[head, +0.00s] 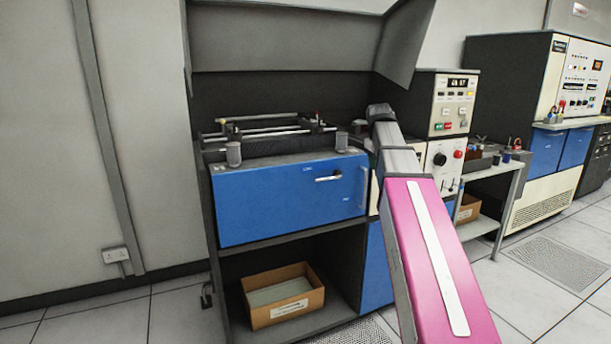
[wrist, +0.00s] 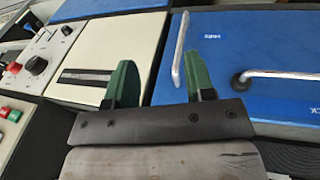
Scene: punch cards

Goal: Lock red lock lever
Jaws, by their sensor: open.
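A metal lever (head: 327,178) sits on the front of the blue panel (head: 262,205). No red shows on it. In the wrist view the lever (wrist: 285,75) runs from a dark pivot to the right edge, where its end is cut off. "FREE" and "LOCK" labels are printed on the panel near it. My gripper (wrist: 153,80) has two green fingers, apart, with nothing between them. In the wrist view they are left of the lever, over the border of the cream and blue panels. In the head view the fingers are not clearly visible.
A control panel with a red knob (head: 458,154) is at the right. A cardboard box (head: 283,296) sits on the lower shelf. Clear floor lies at front left.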

